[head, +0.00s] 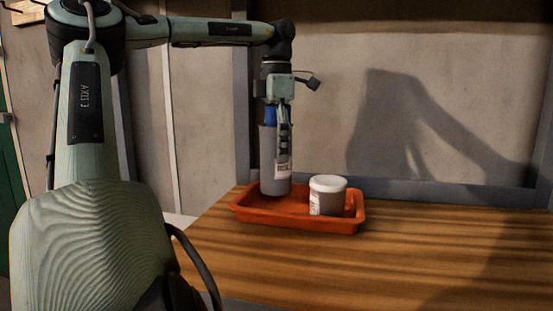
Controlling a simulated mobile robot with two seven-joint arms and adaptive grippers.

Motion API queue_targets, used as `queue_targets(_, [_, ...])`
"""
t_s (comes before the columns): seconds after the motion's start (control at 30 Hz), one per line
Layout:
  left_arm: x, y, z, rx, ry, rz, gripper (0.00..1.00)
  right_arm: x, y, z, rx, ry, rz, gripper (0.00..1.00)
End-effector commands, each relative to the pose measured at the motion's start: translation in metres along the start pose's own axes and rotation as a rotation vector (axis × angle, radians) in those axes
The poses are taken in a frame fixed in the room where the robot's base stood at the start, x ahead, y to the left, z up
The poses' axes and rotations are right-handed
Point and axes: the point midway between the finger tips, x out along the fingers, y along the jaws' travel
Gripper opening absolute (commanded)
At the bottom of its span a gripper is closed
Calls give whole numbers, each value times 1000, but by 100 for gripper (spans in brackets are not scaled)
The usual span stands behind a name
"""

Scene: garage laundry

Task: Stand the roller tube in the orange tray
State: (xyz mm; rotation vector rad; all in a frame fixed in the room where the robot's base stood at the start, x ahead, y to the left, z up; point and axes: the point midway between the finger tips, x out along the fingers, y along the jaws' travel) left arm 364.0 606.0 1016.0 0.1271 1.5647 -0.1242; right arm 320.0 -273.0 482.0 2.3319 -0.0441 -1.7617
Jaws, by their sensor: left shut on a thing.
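The orange tray (290,219) lies on the wooden bench near its left end. A grey roller tube (268,160) with a blue upper part is upright over the left part of the tray. My left gripper (284,145) points straight down and is shut on the tube. The tube's lower end shows inside the tray's outline, but I cannot tell whether it touches the tray floor. The gripper hides part of the tube's upper half. My right gripper is not in view.
A white-lidded jar (328,196) stands in the right part of the tray, just right of the tube. The wooden bench (430,255) is bare to the right and in front. A grey wall (330,50) rises behind it.

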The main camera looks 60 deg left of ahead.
Motion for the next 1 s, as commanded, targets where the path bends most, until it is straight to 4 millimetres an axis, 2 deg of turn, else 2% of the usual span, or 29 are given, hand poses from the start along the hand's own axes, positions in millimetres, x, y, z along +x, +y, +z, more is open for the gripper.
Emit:
queue_targets(0.03, [10,0,0,1,1,-2,34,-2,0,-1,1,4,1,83])
queue_targets(0.13, [23,0,0,0,1,-2,34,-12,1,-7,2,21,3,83])
queue_targets(0.27, [25,0,0,1,-1,-1,33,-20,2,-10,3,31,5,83])
queue_targets(0.53, [29,0,0,1,-1,-1,33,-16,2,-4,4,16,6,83])
queue_targets(0.57, [29,0,0,1,0,-1,64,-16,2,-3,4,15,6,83])
queue_targets(0.7, [28,0,0,1,0,-1,82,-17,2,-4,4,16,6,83])
queue_targets(1.0, [28,0,0,1,1,-1,83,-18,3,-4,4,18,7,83])
